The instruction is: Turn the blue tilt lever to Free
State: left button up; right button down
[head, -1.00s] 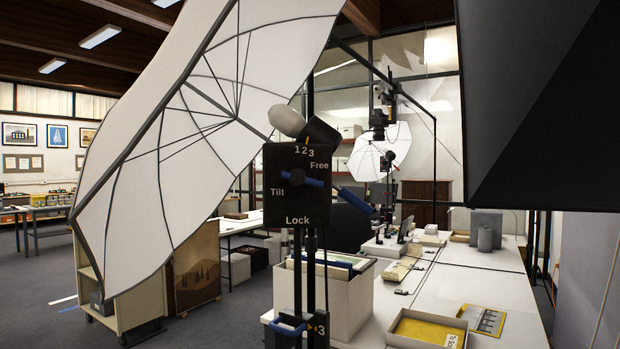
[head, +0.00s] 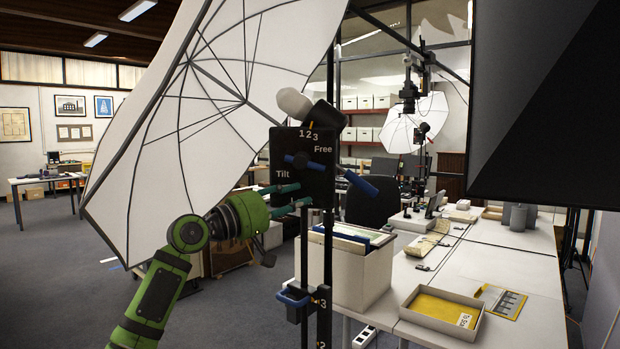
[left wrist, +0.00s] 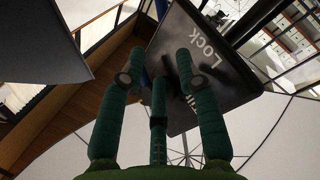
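The black control plate (head: 303,185) stands on a post in the middle of the head view, marked "Tilt", "Free" and "Lock". The blue tilt lever (head: 318,166) lies nearly level across a dark hub on its face, its right end below "Free". My left gripper (head: 303,194) is at the plate's lower edge, below the lever, its teal fingers spread and empty. In the left wrist view the open fingers (left wrist: 160,65) point toward the plate (left wrist: 208,70), where "Lock" shows. The fingers hide "Lock" in the head view. My right gripper is not in view.
A second blue handle (head: 358,184) sticks out right of the plate. A blue clamp (head: 293,298) sits lower on the post. A white umbrella (head: 150,170) fills the left, and a dark softbox (head: 550,100) the upper right. A file box (head: 345,280) stands close behind the post.

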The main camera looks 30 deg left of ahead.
aim_at(315, 166)
pick_arm(q)
notch_tip(315, 166, up, 5)
jog(key=s, duration=0.2)
jog(key=shift+t+h, duration=0.3)
jog(key=p+x, duration=0.4)
jog(key=x, duration=0.3)
jog(key=shift+f, duration=0.1)
